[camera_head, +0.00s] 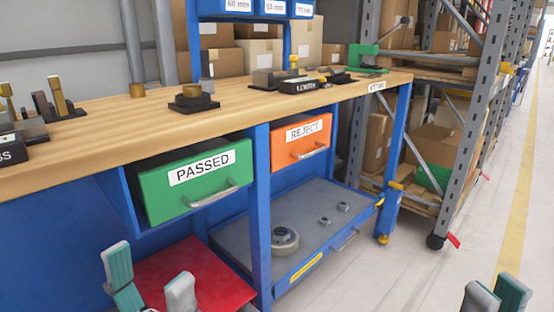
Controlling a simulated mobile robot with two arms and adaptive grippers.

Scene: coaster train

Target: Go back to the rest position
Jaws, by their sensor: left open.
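My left gripper (150,285) is at the lower left of the head view, in front of the workbench and over a red surface. Its two fingertips stand apart with nothing between them. My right gripper (497,298) shows only as two fingertips at the bottom right edge, over the pale floor. The rest of it is cut off by the frame, and its opening is hard to judge.
The wooden workbench (150,125) has a green PASSED drawer (200,180) and an orange REJECT drawer (300,142). A grey lower shelf (300,255) holds several round parts. Shelving (465,120) stands behind. The floor (420,275) at right is clear.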

